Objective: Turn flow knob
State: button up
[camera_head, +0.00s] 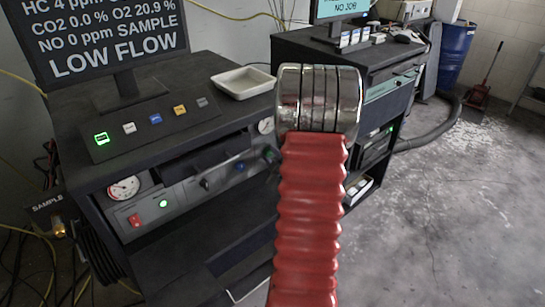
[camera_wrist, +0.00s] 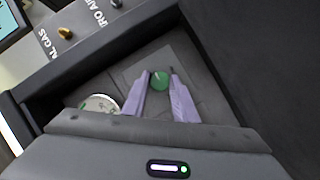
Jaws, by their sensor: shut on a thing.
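A round green knob (camera_wrist: 159,80) sits on the dark grey panel in the wrist view; I take it as the flow knob. My gripper (camera_wrist: 161,77) has two pale purple fingers, one on each side of the knob, shut on it. The fingers hide part of its sides. A white round gauge (camera_wrist: 100,103) is to the left of the fingers. The monitor (camera_head: 105,35) reads "LOW FLOW", with O2 20.9 %.
A brass fitting (camera_wrist: 65,34) is on the labelled panel edge at upper left of the wrist view. In the head view, a button strip (camera_head: 152,121) and white tray (camera_head: 243,82) lie on the cart top. A second cart (camera_head: 360,75) stands behind. Floor at right is mostly open.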

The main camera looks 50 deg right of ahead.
jog(key=shift+m, duration=0.4)
jog(key=shift+s+d+r+m+y, duration=0.1)
jog(key=shift+m+y, duration=1)
jog(key=shift+m, duration=0.1)
jog(key=m+y, duration=0.2)
jog(key=m, duration=0.1)
jog(key=shift+s+d+y, duration=0.1)
jog(key=shift+d+y, duration=0.1)
jog(key=shift+y, duration=0.1)
jog(key=m+y, duration=0.2)
jog(key=m, duration=0.1)
jog(key=shift+d, duration=0.25)
jog(key=shift+s+d+m+t+y, duration=0.15)
jog(key=shift+m+t+y, duration=0.55)
jog(key=shift+m+y, duration=0.7)
jog(key=shift+m, duration=0.3)
jog(key=o, duration=1)
jog(key=shift+o, duration=0.2)
